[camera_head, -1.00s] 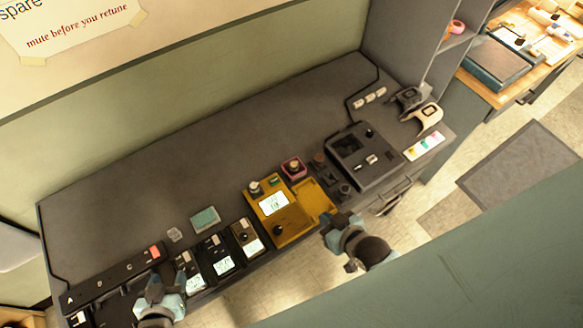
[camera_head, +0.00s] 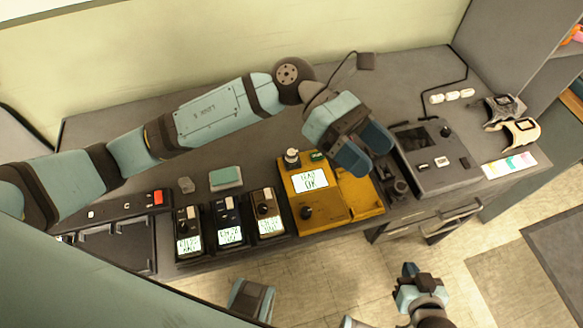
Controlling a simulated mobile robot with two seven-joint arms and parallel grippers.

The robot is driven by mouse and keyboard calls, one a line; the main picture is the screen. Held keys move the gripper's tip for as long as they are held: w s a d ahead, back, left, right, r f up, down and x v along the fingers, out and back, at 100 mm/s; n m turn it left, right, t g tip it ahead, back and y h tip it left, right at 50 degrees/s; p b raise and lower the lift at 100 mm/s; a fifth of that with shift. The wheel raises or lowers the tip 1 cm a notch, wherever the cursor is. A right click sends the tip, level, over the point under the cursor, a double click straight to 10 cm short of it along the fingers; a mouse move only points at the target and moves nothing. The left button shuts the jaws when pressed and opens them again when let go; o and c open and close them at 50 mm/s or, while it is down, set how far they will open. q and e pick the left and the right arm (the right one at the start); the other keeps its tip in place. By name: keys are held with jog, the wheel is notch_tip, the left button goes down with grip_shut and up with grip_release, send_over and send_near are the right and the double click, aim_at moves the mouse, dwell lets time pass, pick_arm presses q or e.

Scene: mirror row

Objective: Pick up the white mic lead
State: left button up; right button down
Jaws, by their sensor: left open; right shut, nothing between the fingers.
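I cannot pick out the white mic lead for sure. A cream-white piece with a dark centre (camera_head: 522,132) lies at the right end of the grey bench, and a similar dark piece (camera_head: 505,110) lies just behind it. My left gripper (camera_head: 364,152) is open and empty, reaching from the left over the right part of the yellow device (camera_head: 345,213). It is well to the left of the white piece. It hides the pink-based knob there. My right gripper (camera_head: 408,272) is shut and empty, over the floor in front of the bench.
A dark grey console (camera_head: 440,175) stands between my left gripper and the white piece. Small white blocks (camera_head: 452,95) and a colour-striped card (camera_head: 509,165) lie nearby. Several black handheld units (camera_head: 229,222) stand left of the yellow device. A shelf (camera_head: 520,45) rises at the right.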

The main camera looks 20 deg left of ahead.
pick_arm(q)
jog(key=w+a+f+m+t+y+b, duration=0.2)
jog(key=w+a+f+m+y+b, duration=0.1)
jog(key=a+f+m+y, duration=0.3)
jog(key=m+t+y+b, duration=0.1)
jog(key=t+y+b, duration=0.35)
jog(key=y, duration=0.35)
send_near(292, 153)
jog(key=shift+t, duration=0.25)
notch_tip(292, 153, down, 4)
jog(key=shift+a, duration=0.2)
jog(key=shift+s+f, duration=0.2)
jog(key=shift+f, duration=3)
jog(key=c, duration=1.1)
jog(key=shift+o, duration=0.2)
jog(key=shift+r, duration=0.1)
